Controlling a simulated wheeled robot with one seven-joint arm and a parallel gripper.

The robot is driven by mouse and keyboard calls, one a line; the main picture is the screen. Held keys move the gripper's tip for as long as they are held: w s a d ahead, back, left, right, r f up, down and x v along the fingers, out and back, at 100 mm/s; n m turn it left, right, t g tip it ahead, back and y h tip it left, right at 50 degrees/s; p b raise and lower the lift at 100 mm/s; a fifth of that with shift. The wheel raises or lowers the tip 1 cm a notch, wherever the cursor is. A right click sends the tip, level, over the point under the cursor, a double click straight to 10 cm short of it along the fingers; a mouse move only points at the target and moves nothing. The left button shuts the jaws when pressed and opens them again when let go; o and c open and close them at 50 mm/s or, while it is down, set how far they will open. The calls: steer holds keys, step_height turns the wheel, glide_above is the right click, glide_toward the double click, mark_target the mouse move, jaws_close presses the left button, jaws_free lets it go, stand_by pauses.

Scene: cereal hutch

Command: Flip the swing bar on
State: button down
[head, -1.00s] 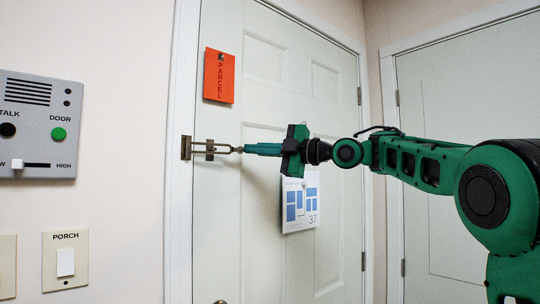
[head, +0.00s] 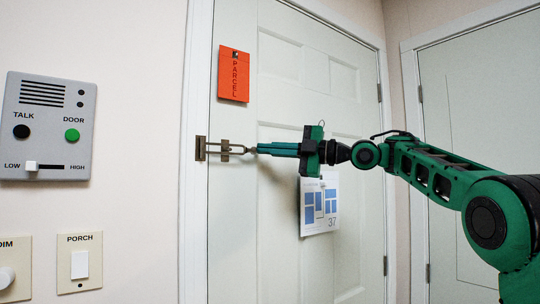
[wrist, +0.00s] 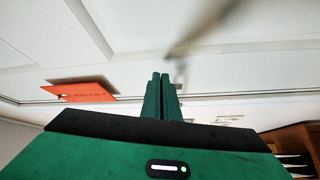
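The swing bar (head: 236,149) is a brass door guard at the left edge of the white door. Its plate sits on the door frame, and its looped arm points right, across the door's edge. My gripper (head: 258,149) is level with the bar's right end, its fingertips very close to it; I cannot tell whether they touch. In the wrist view, my gripper's two green fingers (wrist: 161,76) are side by side with only a thin gap, and nothing shows between them.
An orange parcel note (head: 233,75) hangs above the bar, and a blue-and-white sheet (head: 319,205) hangs below my gripper. The intercom panel (head: 47,125) and porch switch (head: 80,264) are on the left wall. A second door (head: 470,120) stands at right.

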steer(key=shift+s+a, duration=0.2)
steer(key=shift+a, duration=0.15)
steer(key=w+v, duration=0.1)
steer(key=v, duration=1)
steer(key=shift+d, duration=0.25)
steer(key=shift+s, duration=0.1)
